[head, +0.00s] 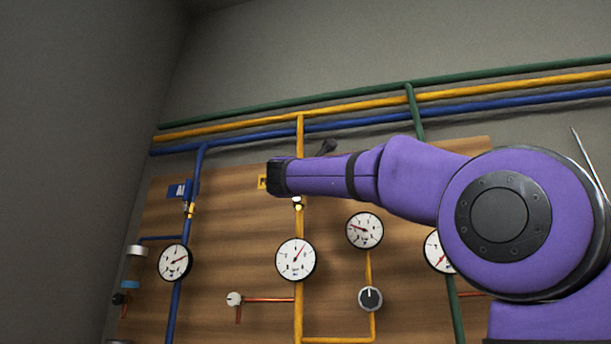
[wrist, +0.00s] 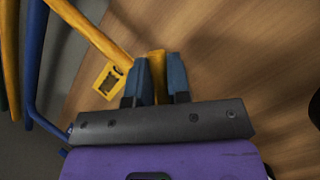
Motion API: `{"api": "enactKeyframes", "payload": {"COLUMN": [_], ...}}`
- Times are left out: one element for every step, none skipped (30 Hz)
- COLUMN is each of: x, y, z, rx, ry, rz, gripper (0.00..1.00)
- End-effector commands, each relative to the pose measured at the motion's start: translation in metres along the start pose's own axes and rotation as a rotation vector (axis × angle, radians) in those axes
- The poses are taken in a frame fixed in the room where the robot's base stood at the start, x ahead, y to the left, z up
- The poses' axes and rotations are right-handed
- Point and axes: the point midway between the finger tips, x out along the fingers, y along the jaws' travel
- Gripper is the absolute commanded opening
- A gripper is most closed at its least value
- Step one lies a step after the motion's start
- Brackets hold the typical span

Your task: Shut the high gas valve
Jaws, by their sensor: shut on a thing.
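The yellow gas pipe (head: 299,225) runs down the wooden board, and my arm crosses in front of its upper part. In the wrist view the yellow pipe (wrist: 92,30) slants from the top left. My gripper (wrist: 163,72) has its two blue-grey fingers shut on a yellow valve handle (wrist: 157,64) that stands between them. The rest of the valve is mostly hidden by the fingers and the gripper body. A yellow label (wrist: 109,80) lies left of the fingers. In the head view my fingers and the handle are hidden behind my wrist.
A blue pipe (head: 189,215) with a gauge (head: 174,262) runs left of the yellow one. Gauges (head: 295,259) and (head: 365,230) and a knob (head: 370,298) sit below my arm. Green, yellow and blue pipes cross above. The grey wall at left is bare.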

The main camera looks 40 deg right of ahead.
Motion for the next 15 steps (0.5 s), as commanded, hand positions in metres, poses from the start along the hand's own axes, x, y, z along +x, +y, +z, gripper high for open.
{"api": "enactKeyframes", "payload": {"x": [0.000,-0.001,-0.002,-0.002,-0.003,-0.003,-0.004,-0.004,-0.005,-0.005,-0.006,-0.007,-0.007,-0.008,-0.009], "y": [-0.004,-0.005,-0.008,-0.009,-0.011,-0.013,-0.015,-0.017,-0.020,-0.021,-0.023,-0.025,-0.027,-0.028,-0.030], "z": [0.000,0.000,-0.001,-0.001,-0.001,-0.002,-0.002,-0.002,-0.003,-0.003,-0.004,-0.004,-0.005,-0.006,-0.007], "rx": [0.037,0.063,0.097,0.123,0.149,0.184,0.209,0.235,0.269,0.295,0.321,0.356,0.382,0.407,0.440], "ry": [-0.009,-0.014,-0.021,-0.026,-0.032,-0.039,-0.044,-0.051,-0.058,-0.064,-0.069,-0.076,-0.081,-0.087,-0.094], "rz": [-0.018,-0.028,-0.043,-0.053,-0.064,-0.078,-0.089,-0.101,-0.114,-0.125,-0.135,-0.150,-0.161,-0.171,-0.185], "gripper": [0.00,0.00,0.00,0.00,0.00,0.00,0.00,0.00,0.00,0.00,0.00,0.00,0.00,0.00,0.00]}}
